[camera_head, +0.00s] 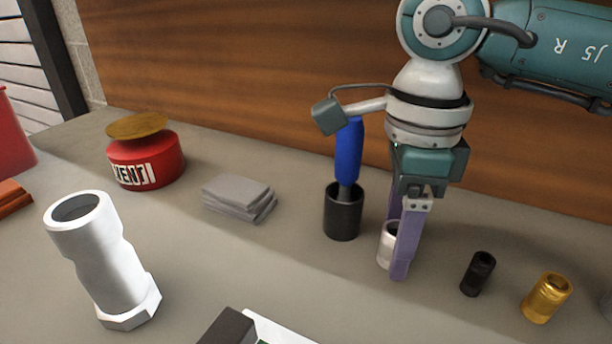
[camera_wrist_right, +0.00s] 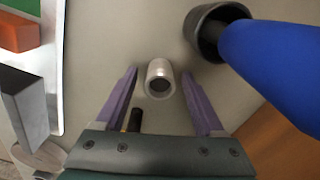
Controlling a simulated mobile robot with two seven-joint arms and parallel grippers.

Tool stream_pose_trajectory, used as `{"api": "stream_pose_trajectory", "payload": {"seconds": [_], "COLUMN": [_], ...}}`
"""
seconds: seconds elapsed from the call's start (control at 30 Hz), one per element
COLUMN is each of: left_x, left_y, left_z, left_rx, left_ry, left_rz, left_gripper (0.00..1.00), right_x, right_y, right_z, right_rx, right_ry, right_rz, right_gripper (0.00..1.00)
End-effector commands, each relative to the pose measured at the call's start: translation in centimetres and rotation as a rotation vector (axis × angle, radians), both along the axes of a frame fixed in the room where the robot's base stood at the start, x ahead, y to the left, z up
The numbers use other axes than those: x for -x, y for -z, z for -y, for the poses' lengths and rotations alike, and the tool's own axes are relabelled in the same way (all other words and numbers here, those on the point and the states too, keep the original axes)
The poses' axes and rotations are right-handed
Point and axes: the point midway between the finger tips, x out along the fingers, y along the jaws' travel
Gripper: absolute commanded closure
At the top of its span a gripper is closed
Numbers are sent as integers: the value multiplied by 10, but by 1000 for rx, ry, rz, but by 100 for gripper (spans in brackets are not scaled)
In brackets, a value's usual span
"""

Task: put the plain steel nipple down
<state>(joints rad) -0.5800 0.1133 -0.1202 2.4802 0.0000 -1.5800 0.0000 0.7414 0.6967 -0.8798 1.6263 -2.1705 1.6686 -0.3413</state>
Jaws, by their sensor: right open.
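The plain steel nipple (camera_head: 386,246) is a short silver tube standing upright on the grey counter, partly hidden by a purple finger in the head view. My right gripper (camera_head: 398,250) points down around it, fingers apart. In the right wrist view the nipple (camera_wrist_right: 159,78) stands between the two fingertips, with a gap showing on each side. My right gripper (camera_wrist_right: 158,75) is open and does not appear to grip it. My left gripper is not in view.
A black cup (camera_head: 342,215) with a blue-handled tool (camera_head: 348,155) stands close left of the nipple. A black nipple (camera_head: 478,273) and a brass one (camera_head: 546,297) stand to the right. Grey cloth (camera_head: 238,197), a red tin (camera_head: 146,165) and a large white fitting (camera_head: 104,262) are farther left.

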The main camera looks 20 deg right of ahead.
Motion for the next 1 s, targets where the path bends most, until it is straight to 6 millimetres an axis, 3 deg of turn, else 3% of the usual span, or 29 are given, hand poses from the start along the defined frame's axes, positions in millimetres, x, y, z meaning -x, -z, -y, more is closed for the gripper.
{"api": "stream_pose_trajectory", "payload": {"seconds": [0.5,0.7,1.0], "left_x": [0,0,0], "left_y": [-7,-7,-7], "left_z": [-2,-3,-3], "left_rx": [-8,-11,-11], "left_ry": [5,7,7], "left_rz": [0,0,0], "left_gripper": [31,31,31], "right_x": [-1,0,0], "right_y": [-103,-120,-121], "right_z": [0,0,0], "right_rx": [0,0,-1], "right_ry": [0,0,0], "right_rz": [4,1,1], "right_gripper": [29,29,29]}}
